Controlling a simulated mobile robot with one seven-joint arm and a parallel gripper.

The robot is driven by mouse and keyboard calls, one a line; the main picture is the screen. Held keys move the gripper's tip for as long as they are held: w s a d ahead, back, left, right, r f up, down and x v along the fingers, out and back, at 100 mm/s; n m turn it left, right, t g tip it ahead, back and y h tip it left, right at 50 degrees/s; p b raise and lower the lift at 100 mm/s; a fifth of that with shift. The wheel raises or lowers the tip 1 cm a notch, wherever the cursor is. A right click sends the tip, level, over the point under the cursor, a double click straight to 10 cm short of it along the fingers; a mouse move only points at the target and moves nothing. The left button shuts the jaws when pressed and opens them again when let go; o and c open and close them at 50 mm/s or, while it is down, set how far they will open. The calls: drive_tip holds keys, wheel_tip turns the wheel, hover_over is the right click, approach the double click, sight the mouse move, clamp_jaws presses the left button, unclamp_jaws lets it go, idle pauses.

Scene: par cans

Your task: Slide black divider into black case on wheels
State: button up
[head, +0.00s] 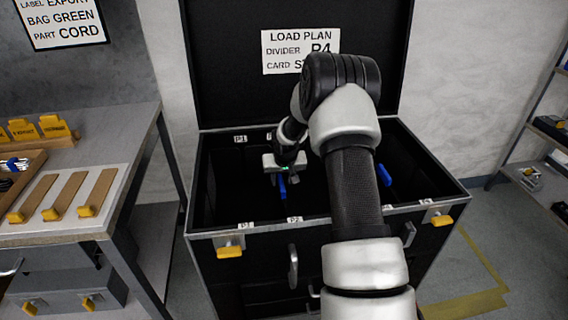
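The black case (262,262) stands in front of me with its lid up and its inside dark. A second blue piece (384,175) shows further right inside, beside my arm. I cannot make out the black divider's panel against the dark interior. My arm hides the middle of the case. The lid's load plan (300,50) reads DIVIDER, then apparently P4.
Small position labels, such as P2 (294,219), sit along the rims. Yellow latches (229,251) are on the case front. A workbench (140,125) at left holds wooden strips (64,196) with yellow ends. Shelves (545,130) stand at right. The raised lid (225,70) closes off the back.

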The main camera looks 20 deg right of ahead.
drive_tip(key=p+v, duration=0.3)
drive_tip(key=v, duration=1.1)
drive_tip(key=shift+r, duration=0.25)
drive_tip(key=s+a+r+n, duration=0.1)
drive_tip(key=s+a+r, duration=0.2)
drive_tip(key=s+r, duration=0.55)
drive_tip(key=s+a+r, duration=0.4)
drive_tip(key=s+r, duration=0.3)
drive_tip(key=r, duration=0.3)
drive_tip(key=s+a+r+n+y, duration=0.1)
drive_tip(key=s+a+r, duration=0.15)
drive_tip(key=s, duration=0.65)
drive_tip(key=s+a+r, duration=0.1)
drive_tip(key=s+a, duration=0.2)
drive_tip(key=s, duration=0.6)
wheel_tip(320, 180, up, 24)
drive_tip(key=p, duration=2.3)
drive_tip(key=shift+f+t+p, duration=0.15)
drive_tip(key=shift+t+p, duration=0.2)
drive_tip(key=shift+t, duration=0.05)
